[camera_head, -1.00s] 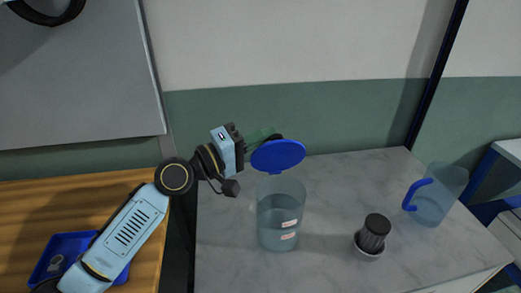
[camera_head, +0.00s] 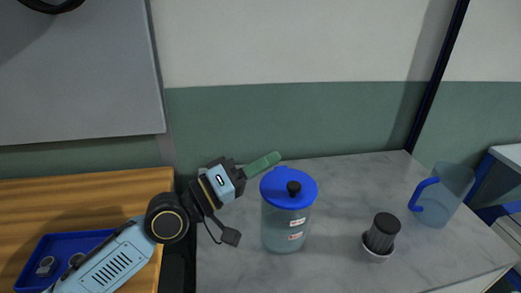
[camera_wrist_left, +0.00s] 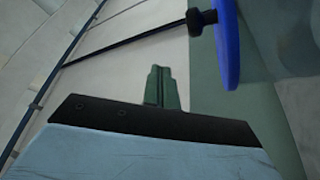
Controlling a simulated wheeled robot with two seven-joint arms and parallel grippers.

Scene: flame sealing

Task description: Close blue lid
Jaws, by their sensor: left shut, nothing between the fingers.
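The blue lid (camera_head: 289,189) with a black knob lies flat over the mouth of the clear canister (camera_head: 286,230), which stands upright on the marble counter. The lid's edge and knob also show in the left wrist view (camera_wrist_left: 229,45), at the upper right. My left gripper (camera_head: 273,158) has green fingers and is shut and empty, just behind and left of the lid, apart from it in the picture. In the left wrist view its fingers (camera_wrist_left: 161,88) are together. My right gripper is in neither view.
A dark ribbed-topped object sits in a small white cup (camera_head: 378,253) right of the canister. A clear jug with a blue handle (camera_head: 441,196) stands further right. A blue tray (camera_head: 28,283) with small parts lies on the wooden table at left.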

